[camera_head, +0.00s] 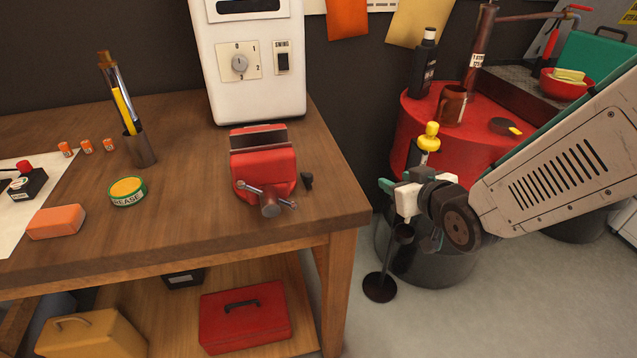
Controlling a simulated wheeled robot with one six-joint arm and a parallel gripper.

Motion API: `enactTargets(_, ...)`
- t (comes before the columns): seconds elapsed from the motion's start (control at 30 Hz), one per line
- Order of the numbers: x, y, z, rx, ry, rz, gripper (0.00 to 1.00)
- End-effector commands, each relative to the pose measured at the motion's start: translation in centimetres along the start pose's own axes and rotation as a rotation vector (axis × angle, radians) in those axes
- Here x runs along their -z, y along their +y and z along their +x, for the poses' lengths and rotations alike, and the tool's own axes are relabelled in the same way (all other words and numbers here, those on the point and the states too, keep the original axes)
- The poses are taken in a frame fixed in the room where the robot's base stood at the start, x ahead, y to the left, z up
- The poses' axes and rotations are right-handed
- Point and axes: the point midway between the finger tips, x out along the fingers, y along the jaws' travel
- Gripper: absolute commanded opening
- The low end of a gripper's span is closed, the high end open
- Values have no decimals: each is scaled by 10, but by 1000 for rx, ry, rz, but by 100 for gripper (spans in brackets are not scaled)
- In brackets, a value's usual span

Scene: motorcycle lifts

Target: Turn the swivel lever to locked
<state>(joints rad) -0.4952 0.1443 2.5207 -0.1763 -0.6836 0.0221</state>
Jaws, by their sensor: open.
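A red bench vise (263,170) stands near the front right edge of the wooden workbench, with a silver screw handle at its front. A small black lever (307,181) sticks out beside the base of the vise on its right; I take it to be the swivel lever. Its exact angle and any lock marking are too small to read. My gripper (393,203) is open and empty. It is off the bench's right edge, clearly apart from the lever and to its right in the picture. Parts of its fingers are hard to make out.
A white machine (255,70) with a dial stands right behind the vise. A grease tin (128,191), an orange block (57,222) and a pen cup (139,146) are on the bench's left. A red drum (412,133) with a bottle and mug stands behind my gripper.

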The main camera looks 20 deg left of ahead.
Motion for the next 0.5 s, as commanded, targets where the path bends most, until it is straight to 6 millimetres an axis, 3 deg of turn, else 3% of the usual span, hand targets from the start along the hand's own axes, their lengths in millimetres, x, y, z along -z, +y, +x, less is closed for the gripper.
enactTargets(0.03,-7,-26,14,56,58,-14,41)
enactTargets(0.2,-13,-89,30,199,268,-20,41)
enactTargets(0.33,-17,-117,30,264,367,-9,41)
enactTargets(0.5,-16,-131,32,297,420,-1,41)
